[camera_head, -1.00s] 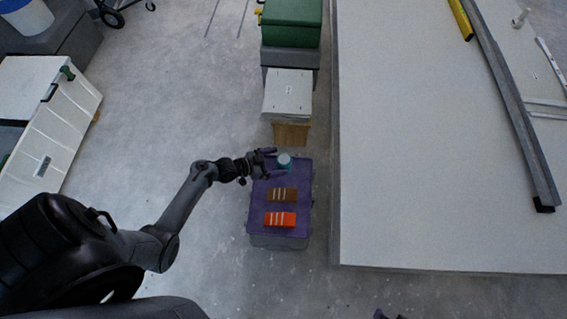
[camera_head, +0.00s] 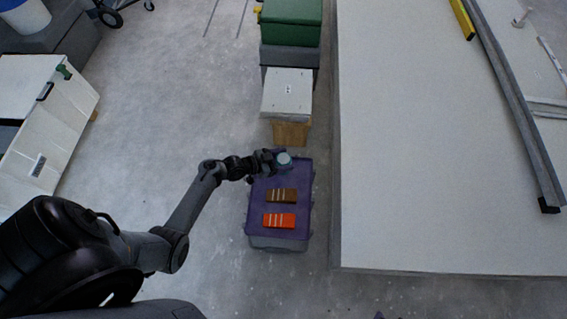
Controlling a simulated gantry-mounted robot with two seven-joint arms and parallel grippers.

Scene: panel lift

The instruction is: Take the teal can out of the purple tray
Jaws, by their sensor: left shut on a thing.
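The teal can (camera_head: 284,158) has a pale round top and is at the far end of the purple tray (camera_head: 257,222). My left gripper (camera_head: 279,160) reaches in from the left and is shut on the can. Whether the can still touches the tray cannot be told from above. My right gripper is not clearly in view; only a tiny dark tip shows at the bottom edge.
A brown striped block (camera_head: 282,195) and an orange striped block (camera_head: 279,220) lie in the tray. A cardboard box (camera_head: 290,134) and a white-topped box (camera_head: 288,95) stand behind it. A large pale panel (camera_head: 430,170) lies to the right.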

